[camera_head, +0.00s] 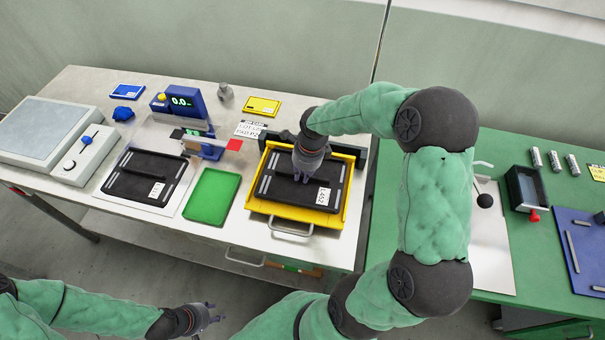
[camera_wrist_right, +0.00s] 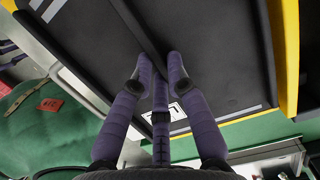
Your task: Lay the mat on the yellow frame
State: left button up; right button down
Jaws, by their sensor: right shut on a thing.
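The mat (camera_head: 331,174) is a dark, tray-like panel with a raised rib, light strips and a white label. It lies over the yellow frame (camera_head: 274,207), whose front and sides show around it. I cannot tell whether it fully touches the frame. My right gripper (camera_head: 306,177) points down at the mat's middle, shut on its rib. In the right wrist view, the gripper fingers (camera_wrist_right: 159,68) close about the rib of the mat (camera_wrist_right: 222,58), with the yellow frame (camera_wrist_right: 291,50) along the right edge. My left gripper (camera_head: 216,312) is open and empty, low in front of the table.
A similar black panel (camera_head: 137,186) lies left on a white sheet. A green tray (camera_head: 212,197) lies between the two. A blue device with a display (camera_head: 184,101) stands behind. A black bracket (camera_head: 361,157) flanks the yellow frame. A green table (camera_head: 500,155) adjoins at right.

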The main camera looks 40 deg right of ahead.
jog(key=shift+f+b, duration=0.3)
jog(key=shift+f, duration=0.2)
jog(key=c, duration=1.2)
grip_release()
jog(key=shift+r+p, duration=0.35)
jog(key=shift+r, duration=0.25)
jog(key=r, duration=0.4)
jog(key=s+r+p, duration=0.1)
jog(key=r, duration=0.3)
jog(key=d+r+p, duration=0.1)
jog(key=r, duration=0.2)
jog(key=shift+s+r, duration=0.25)
jog(key=shift+r, duration=0.15)
